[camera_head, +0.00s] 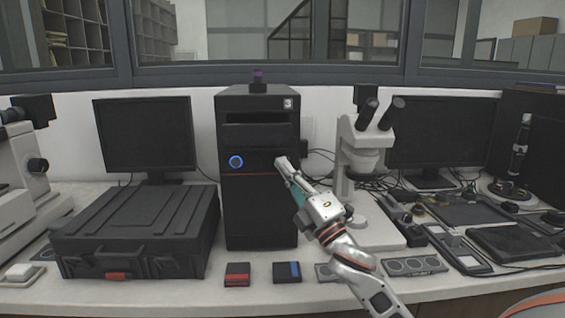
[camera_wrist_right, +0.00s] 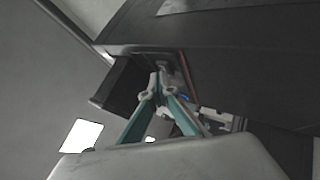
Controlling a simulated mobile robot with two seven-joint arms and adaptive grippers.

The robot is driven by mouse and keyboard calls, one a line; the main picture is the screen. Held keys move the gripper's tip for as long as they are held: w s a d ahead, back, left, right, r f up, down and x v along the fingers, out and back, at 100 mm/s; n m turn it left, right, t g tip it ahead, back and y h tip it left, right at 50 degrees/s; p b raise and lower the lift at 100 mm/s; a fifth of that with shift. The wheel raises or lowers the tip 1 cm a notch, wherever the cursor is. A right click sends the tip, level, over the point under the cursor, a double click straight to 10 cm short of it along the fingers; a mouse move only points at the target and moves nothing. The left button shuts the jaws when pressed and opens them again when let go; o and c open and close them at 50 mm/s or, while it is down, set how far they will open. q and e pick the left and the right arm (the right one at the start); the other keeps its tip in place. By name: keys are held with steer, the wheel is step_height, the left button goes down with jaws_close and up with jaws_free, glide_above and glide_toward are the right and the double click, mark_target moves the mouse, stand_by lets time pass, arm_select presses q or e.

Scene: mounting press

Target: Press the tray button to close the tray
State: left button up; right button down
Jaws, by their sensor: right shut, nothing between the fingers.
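A tall black tower machine (camera_head: 262,210) stands mid-bench. Its front has a blue-ringed round button (camera_head: 236,162) and a thin orange line. Its black tray (camera_head: 258,135) is in the upper front; in the right wrist view the tray (camera_wrist_right: 122,85) juts out from the machine's front. My right gripper (camera_head: 280,163) is shut and empty at the right side of the front panel, below the tray and right of the blue ring. In the right wrist view its fingertips (camera_wrist_right: 157,94) are close to the panel; contact cannot be told. The tray button is not clearly distinguishable near the fingertips. My left gripper is out of view.
A black case (camera_head: 135,235) lies left of the tower, with a monitor (camera_head: 145,135) behind it. A microscope (camera_head: 365,150) stands close on the right.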

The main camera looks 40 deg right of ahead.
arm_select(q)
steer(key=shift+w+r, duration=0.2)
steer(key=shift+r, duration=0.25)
arm_select(e)
steer(key=shift+s+a, duration=0.4)
steer(key=shift+s, duration=0.25)
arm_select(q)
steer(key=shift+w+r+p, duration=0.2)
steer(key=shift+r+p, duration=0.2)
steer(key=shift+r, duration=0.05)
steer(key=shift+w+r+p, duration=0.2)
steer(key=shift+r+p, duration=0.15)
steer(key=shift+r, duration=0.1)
arm_select(e)
steer(key=s+a, duration=0.1)
steer(key=s, duration=0.2)
steer(key=s+a, duration=0.1)
steer(key=shift+s+a, duration=0.15)
steer(key=shift+a, duration=0.15)
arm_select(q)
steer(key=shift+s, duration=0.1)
arm_select(e)
steer(key=shift+f, duration=0.1)
